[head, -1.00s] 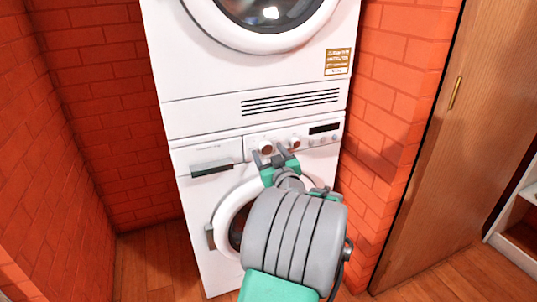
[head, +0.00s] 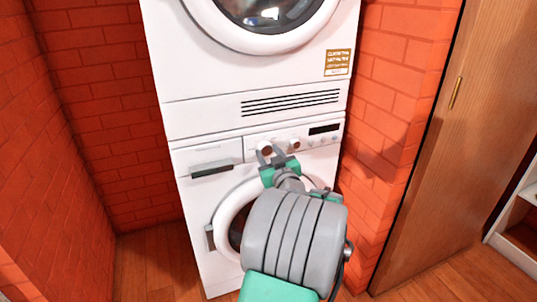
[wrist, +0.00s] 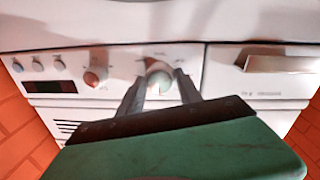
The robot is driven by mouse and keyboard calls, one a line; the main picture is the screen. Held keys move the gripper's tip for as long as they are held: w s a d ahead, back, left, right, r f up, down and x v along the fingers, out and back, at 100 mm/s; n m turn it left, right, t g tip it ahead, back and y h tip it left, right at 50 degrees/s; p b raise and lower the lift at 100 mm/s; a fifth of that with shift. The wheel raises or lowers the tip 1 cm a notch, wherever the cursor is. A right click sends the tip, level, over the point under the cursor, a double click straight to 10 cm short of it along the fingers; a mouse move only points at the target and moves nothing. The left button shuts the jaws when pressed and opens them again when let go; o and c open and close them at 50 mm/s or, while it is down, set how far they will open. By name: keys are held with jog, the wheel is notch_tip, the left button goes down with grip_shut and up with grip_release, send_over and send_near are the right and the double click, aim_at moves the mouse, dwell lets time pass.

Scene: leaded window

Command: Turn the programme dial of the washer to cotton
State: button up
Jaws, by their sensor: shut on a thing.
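The washer (head: 195,222) is the lower white machine, with a round door and a control panel along its top. Two round knobs sit on that panel. My gripper (head: 270,153) is at the left knob (head: 265,148), with one finger on each side of it. In the wrist view, my gripper (wrist: 160,82) is shut on this knob (wrist: 158,81), which shows pale and reddish between the fingers. The other knob (head: 294,143) is untouched; it also shows in the wrist view (wrist: 95,77). The panel markings are too small and blurred to read.
A second white machine (head: 200,70) stands on top of the washer. A drawer handle (head: 212,171) is left of the knobs; a dark display (head: 324,128) and small buttons are right. Brick walls (head: 100,130) flank the machines. A wooden door (head: 455,150) is at right.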

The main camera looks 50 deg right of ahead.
jog(key=m+p, duration=0.1)
jog(key=m, duration=0.3)
jog(key=shift+r, duration=0.15)
jog(key=shift+m+y+p, duration=0.5)
jog(key=shift+m+p, duration=0.35)
jog(key=shift+m, duration=1.35)
jog(key=o, duration=1.4)
jog(key=shift+c, duration=0.2)
